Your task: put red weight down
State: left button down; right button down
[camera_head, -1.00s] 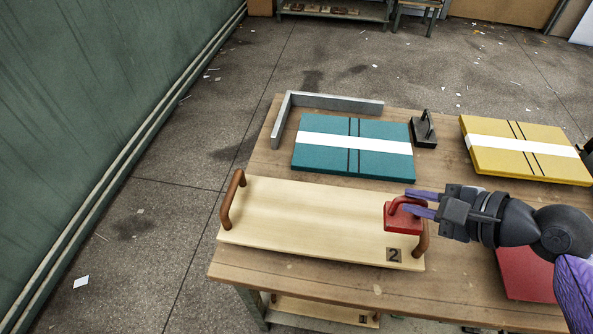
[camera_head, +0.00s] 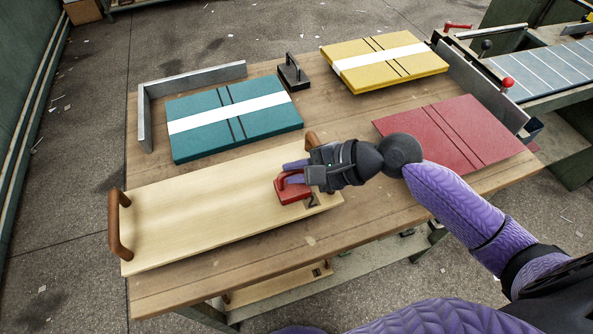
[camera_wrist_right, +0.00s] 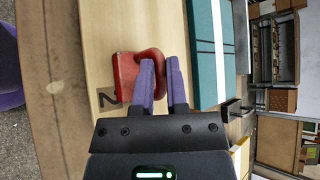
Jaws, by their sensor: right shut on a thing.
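The red weight (camera_head: 293,193) is a small red block with a looped handle. It is at the right end of the pale wooden board (camera_head: 200,208), near the number 2 mark; I cannot tell whether it touches the board. My right gripper (camera_head: 290,175) is shut on its handle. In the right wrist view the red weight (camera_wrist_right: 126,78) is beside the purple fingers (camera_wrist_right: 163,82), which close around the handle. The board has brown handles at its ends, the right one partly hidden by my gripper. My left gripper is not in view.
On the wooden table (camera_head: 330,110) lie a teal stack (camera_head: 190,142), a yellow stack (camera_head: 410,75) and a red sheet (camera_head: 440,125). A dark weight (camera_head: 292,75) stands between the teal and yellow stacks. A grey corner fence (camera_head: 200,78) edges the back left. A roller bed (camera_head: 560,75) is at right.

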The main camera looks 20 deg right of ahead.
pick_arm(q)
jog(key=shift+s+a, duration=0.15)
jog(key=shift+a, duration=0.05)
pick_arm(e)
jog(key=c, duration=0.7)
grip_release()
jog(key=shift+o, duration=0.2)
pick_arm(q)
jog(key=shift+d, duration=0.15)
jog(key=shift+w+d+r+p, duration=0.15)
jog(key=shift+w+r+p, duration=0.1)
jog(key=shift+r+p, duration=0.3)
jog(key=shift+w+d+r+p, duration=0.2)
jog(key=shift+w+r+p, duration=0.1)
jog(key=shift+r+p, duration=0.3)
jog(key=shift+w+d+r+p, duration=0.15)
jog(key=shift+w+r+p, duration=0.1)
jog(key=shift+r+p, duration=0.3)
pick_arm(e)
jog(key=v, duration=1.2)
